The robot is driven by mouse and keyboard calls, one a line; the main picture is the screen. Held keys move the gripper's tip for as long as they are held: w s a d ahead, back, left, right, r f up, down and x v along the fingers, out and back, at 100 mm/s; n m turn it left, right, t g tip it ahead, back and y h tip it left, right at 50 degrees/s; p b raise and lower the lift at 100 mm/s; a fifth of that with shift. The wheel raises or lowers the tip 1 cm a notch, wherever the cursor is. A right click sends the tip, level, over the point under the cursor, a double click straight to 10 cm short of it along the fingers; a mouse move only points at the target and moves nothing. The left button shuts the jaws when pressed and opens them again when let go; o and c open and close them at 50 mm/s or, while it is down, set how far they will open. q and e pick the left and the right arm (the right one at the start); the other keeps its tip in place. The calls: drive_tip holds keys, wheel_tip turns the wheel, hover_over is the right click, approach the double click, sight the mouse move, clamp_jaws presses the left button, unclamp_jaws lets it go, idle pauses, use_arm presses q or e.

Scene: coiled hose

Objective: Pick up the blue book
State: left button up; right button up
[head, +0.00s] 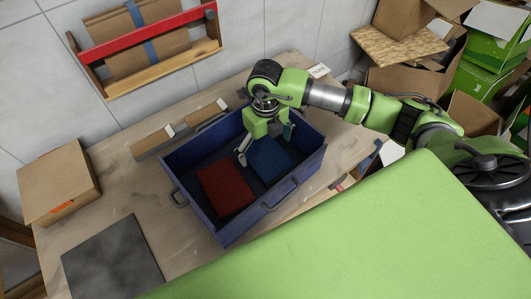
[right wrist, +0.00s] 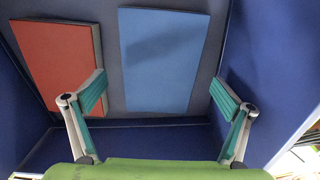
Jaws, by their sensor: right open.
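The blue book (head: 270,159) lies flat in the right part of a dark blue bin (head: 219,233) on the table. In the right wrist view the blue book (right wrist: 162,62) lies ahead of my right gripper (right wrist: 163,98), roughly centred between its two spread fingers. My right gripper (head: 266,146) reaches down into the bin from above, open and empty. A red book (head: 224,188) lies to the left of the blue one, and it also shows in the right wrist view (right wrist: 54,55) beside the left finger. My left gripper is not in view.
The bin walls stand close around the right gripper. A cardboard box (head: 58,187) and a dark grey slab (head: 112,260) are on the table at left. A wall rack (head: 150,50) hangs behind. Cardboard boxes (head: 410,70) are piled at the back right.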

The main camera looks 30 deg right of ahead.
drive_tip(key=shift+f, duration=1.25)
drive_tip(key=c, duration=1.4)
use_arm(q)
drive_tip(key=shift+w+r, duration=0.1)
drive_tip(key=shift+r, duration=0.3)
use_arm(e)
drive_tip(key=shift+c, duration=0.2)
drive_tip(key=shift+r, duration=0.1)
drive_tip(key=shift+w+r, duration=0.1)
drive_tip(key=shift+r, duration=0.25)
wheel_tip(320, 180, up, 8)
drive_tip(key=shift+f+b, duration=0.25)
drive_tip(key=shift+b, duration=0.75)
wheel_tip(320, 180, up, 4)
drive_tip(key=p, duration=0.1)
use_arm(q)
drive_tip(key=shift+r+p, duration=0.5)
drive_tip(key=shift+p, duration=0.6)
use_arm(e)
wheel_tip(320, 180, up, 4)
hover_over(265, 154)
drive_tip(key=shift+d+f, duration=0.1)
